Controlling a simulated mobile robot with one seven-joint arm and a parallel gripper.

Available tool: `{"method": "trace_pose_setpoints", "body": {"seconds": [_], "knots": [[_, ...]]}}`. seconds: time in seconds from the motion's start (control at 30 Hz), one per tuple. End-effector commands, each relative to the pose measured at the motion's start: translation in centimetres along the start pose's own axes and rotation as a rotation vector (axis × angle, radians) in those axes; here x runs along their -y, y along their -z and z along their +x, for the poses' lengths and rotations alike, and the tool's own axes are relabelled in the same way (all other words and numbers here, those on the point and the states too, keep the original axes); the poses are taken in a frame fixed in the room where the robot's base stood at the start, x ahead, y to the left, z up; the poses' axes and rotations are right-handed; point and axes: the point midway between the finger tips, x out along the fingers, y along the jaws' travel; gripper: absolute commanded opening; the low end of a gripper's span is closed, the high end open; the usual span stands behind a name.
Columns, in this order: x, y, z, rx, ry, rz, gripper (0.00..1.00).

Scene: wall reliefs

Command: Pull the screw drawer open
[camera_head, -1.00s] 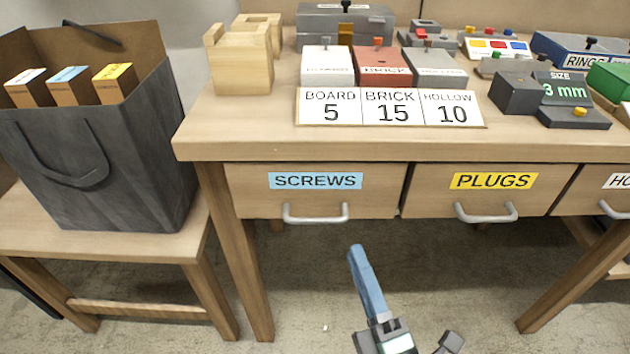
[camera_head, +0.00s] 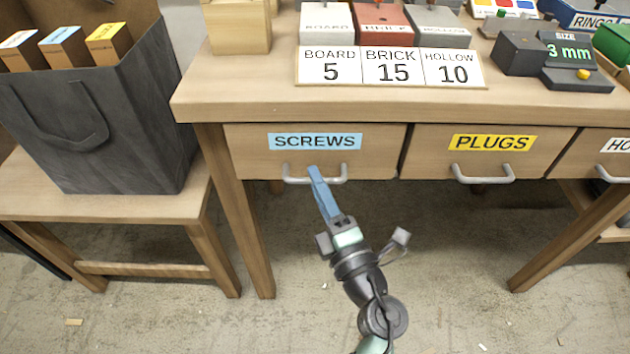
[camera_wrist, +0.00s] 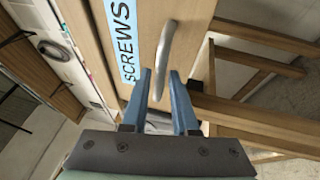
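The screw drawer (camera_head: 250,160) is shut under the left part of the table, with a blue SCREWS label and a grey bar handle (camera_head: 298,181). The drawer front also shows in the wrist view (camera_wrist: 97,28), with the handle (camera_wrist: 165,50) ahead of the fingers. My gripper (camera_head: 313,172) has blue fingers and is at the handle in the head view. In the wrist view my gripper (camera_wrist: 160,74) is open, its two fingertips apart with the near end of the handle between or just beyond them. I cannot tell whether they touch it.
The plugs drawer (camera_head: 430,158) is shut to the right. A grey bag (camera_head: 110,125) with boxes stands on a low stool at the left. A table leg (camera_head: 240,225) stands left of my arm.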

Motion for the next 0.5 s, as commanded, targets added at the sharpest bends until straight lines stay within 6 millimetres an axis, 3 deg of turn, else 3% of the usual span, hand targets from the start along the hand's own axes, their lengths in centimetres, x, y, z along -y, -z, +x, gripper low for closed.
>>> {"method": "trace_pose_setpoints", "body": {"seconds": [0.13, 0.4, 0.5], "knots": [[-0.02, 0.07, 1.01, -0.001, -0.001, 0.001, 0.27], [-0.04, 0.07, 1.15, -0.001, 0.000, 0.001, 0.27], [-0.04, 0.06, 1.14, -0.001, 0.000, 0.001, 0.13]]}}
